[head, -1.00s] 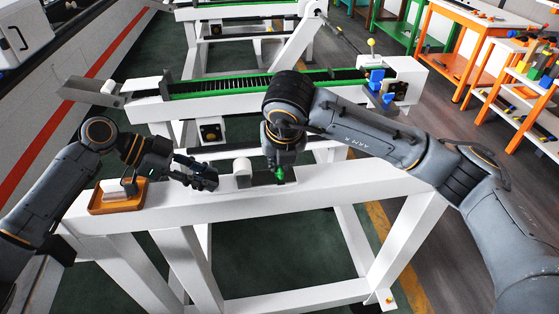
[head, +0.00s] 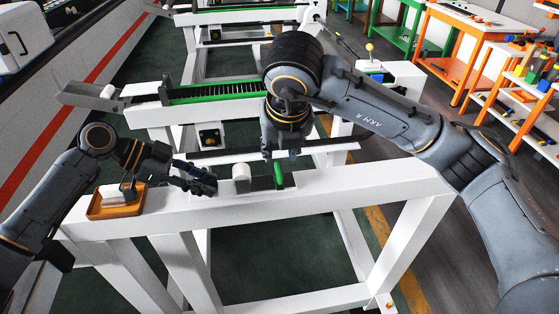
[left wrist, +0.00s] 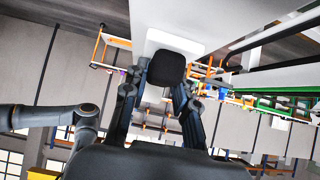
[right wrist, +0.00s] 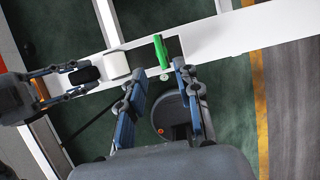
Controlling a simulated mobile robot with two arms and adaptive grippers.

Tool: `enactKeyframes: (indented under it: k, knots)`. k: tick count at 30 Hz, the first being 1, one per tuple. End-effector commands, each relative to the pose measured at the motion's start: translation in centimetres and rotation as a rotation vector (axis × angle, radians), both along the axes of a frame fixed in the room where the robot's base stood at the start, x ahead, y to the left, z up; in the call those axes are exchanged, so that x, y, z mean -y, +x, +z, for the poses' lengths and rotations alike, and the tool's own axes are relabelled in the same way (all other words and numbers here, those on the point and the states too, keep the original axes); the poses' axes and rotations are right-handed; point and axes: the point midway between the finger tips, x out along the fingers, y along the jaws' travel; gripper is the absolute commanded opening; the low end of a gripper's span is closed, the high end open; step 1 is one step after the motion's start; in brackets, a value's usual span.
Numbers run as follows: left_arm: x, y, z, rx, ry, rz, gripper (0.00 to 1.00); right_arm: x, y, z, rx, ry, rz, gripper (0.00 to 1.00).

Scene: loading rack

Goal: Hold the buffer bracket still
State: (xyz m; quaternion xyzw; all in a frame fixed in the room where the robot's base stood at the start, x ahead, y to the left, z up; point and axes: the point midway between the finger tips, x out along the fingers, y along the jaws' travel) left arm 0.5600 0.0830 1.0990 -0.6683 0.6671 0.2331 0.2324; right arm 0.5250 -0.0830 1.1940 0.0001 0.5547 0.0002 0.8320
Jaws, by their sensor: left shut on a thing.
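My left gripper (head: 207,182) is shut on a black rounded block, which I take as part of the buffer bracket (left wrist: 167,68), at the white beam. The block shows between both fingers in the left wrist view and beside a white cylinder (right wrist: 117,65) in the right wrist view. The bracket's other parts are hard to tell apart. The white cylinder (head: 241,172) stands just right of my left gripper. A green handle (head: 279,176) stands right of that.
The beam (head: 350,187) is bare to the right of the green handle. A conveyor with green edges (head: 215,90) stands behind. Orange shelves (head: 490,95) are at far right.

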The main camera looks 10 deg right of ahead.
Motion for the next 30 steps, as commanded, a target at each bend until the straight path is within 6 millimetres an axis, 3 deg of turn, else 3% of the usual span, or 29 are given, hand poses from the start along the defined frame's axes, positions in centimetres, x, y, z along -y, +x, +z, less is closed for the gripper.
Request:
enactKeyframes:
  k: [3,7,21,22,25,26,30]
  knots:
    - [-0.1,0.0,-0.2,-0.002,0.003,0.000,0.00,0.0,-0.8,2.1,0.003,0.001,0.001,0.33]
    - [-0.1,0.0,-0.2,-0.003,0.003,0.000,0.00,0.0,-1.4,3.4,0.001,0.000,0.000,0.33]
    - [0.0,0.0,-0.2,-0.003,0.003,0.000,0.00,0.0,-1.7,4.0,-0.001,0.000,-0.001,0.33]
    - [0.0,0.0,-0.2,-0.003,0.003,0.000,0.30,0.0,-1.7,4.0,-0.001,0.000,-0.001,0.33]
    - [0.0,0.0,-0.1,-0.002,0.002,0.000,0.50,0.0,-1.7,4.0,-0.001,0.000,-0.001,0.33]
    - [0.0,0.0,-0.1,-0.001,0.002,0.000,0.54,0.0,-1.7,4.0,-0.001,0.000,-0.001,0.33]
    - [0.0,0.0,-0.1,-0.001,0.001,0.000,0.54,0.0,-1.7,4.0,-0.001,0.000,-0.001,0.33]
